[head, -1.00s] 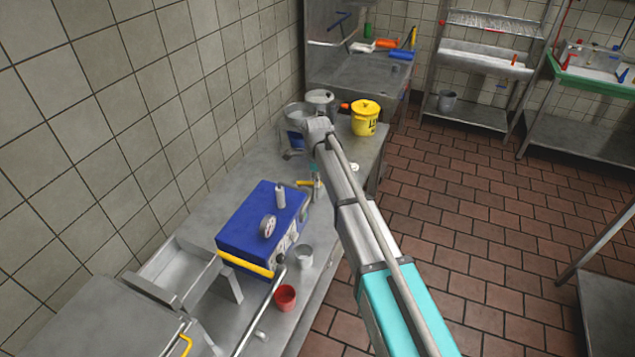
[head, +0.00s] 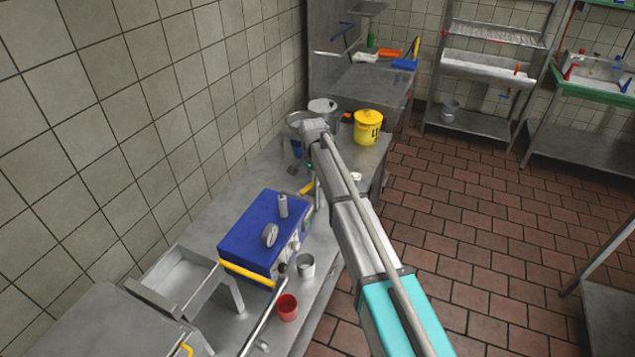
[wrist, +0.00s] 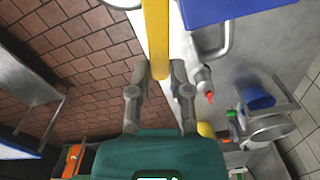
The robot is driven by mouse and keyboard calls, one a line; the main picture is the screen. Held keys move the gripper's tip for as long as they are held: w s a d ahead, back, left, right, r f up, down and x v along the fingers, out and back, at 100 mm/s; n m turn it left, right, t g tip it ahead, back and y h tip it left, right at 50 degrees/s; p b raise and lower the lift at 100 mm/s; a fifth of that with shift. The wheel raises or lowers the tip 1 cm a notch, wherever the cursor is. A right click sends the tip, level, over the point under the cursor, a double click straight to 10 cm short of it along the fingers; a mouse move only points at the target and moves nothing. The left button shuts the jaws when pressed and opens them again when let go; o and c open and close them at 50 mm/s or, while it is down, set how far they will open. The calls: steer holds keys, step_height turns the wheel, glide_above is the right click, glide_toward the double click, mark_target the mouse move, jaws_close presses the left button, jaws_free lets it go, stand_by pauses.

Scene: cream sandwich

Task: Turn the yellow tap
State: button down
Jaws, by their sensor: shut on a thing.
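My gripper (wrist: 158,72) is shut on the end of a yellow bar (wrist: 155,35), which I take to be the yellow tap. The bar runs from between the fingertips to the top edge of the wrist view. In the head view a short yellow piece (head: 307,188) shows beside the far right corner of the blue box (head: 255,222), next to my arm. My fingers are hidden behind my arm there. A longer yellow bar (head: 246,272) lies along the box's near side. The blue box also shows in the wrist view (wrist: 215,10).
A yellow bucket (head: 368,127) and metal pots (head: 322,108) stand at the counter's far end. A red cup (head: 287,307) and a grey cup (head: 305,265) stand by the box. The tiled floor (head: 480,240) at right is clear.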

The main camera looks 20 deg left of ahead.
steer(key=shift+w+a+n, duration=0.1)
steer(key=shift+a+n, duration=0.3)
steer(key=shift+n, duration=0.4)
steer(key=shift+a+n, duration=0.35)
steer(key=shift+n, duration=0.45)
steer(key=c, duration=0.6)
jaws_free()
steer(key=shift+o, duration=0.2)
